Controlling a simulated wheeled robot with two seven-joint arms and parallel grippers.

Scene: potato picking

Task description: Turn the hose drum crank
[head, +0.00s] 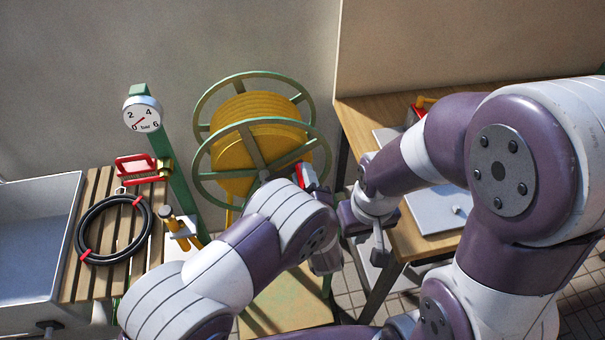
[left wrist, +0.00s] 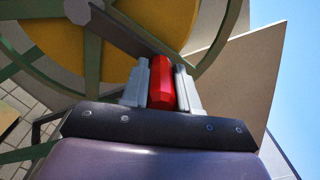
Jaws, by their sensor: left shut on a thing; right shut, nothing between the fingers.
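The hose drum (head: 258,128) stands by the wall, with green rims and yellow hose wound on it. Its red crank handle (left wrist: 161,84) sits between the two grey fingers of my left gripper (left wrist: 161,85), which is shut on it. In the head view the left gripper (head: 303,177) is at the drum's lower right side, with a bit of red showing and the rest hidden by my wrist. The crank arm (left wrist: 130,40) runs from the drum's middle to the handle. My right gripper (head: 378,245) is right of the drum, shut and empty, pointing down near the table edge.
A wooden table (head: 420,235) with a pale board or tray stands at the right. On the left are a slatted bench (head: 75,265) with a coiled black hose (head: 82,240), a basin (head: 35,230), and a green post (head: 180,185) with a pressure gauge (head: 142,115) and red valve lever (head: 136,166).

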